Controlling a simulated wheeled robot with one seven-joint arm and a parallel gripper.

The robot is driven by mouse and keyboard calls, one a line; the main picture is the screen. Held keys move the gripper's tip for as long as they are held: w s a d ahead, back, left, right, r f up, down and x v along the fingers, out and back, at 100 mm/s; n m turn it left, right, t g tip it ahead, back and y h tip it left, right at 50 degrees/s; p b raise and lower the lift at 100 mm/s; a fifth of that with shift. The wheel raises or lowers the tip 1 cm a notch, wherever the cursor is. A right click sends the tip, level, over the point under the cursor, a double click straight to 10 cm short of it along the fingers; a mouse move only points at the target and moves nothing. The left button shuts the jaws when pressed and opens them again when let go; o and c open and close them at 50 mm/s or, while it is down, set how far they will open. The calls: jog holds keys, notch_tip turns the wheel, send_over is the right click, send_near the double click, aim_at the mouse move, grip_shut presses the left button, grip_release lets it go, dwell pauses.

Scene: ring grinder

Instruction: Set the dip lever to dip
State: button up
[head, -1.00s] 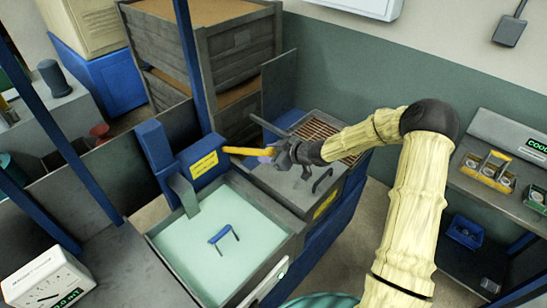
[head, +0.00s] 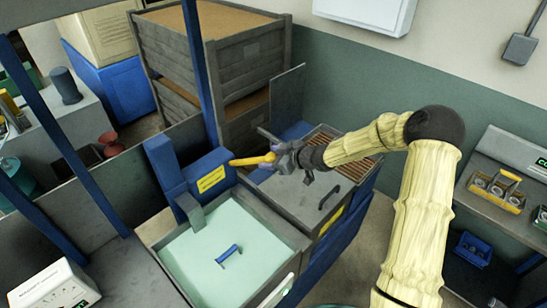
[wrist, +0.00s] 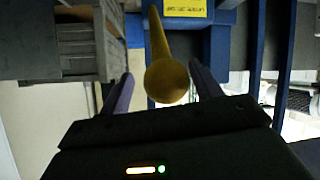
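The dip lever is a yellow bar (head: 250,161) sticking out to the right from a blue housing (head: 208,173) with a yellow label. My gripper (head: 277,157) is at the lever's outer end. In the wrist view the lever's rounded yellow end (wrist: 167,82) lies between the two purple fingers of my gripper (wrist: 160,78). The fingers are spread, with a gap on the left side of the lever; the right finger is very close to it, and contact cannot be told. The lever's lettering is too small to read.
A grey lid with a dark handle (head: 330,195) lies under my arm. Wooden crates (head: 235,60) stand behind.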

jog(key=shift+s+a, duration=0.25)
jog(key=shift+a, duration=0.05)
jog(key=shift+d, duration=0.3)
jog(key=v, duration=1.7)
jog(key=shift+b, duration=0.45)
jog(key=shift+w, duration=0.15)
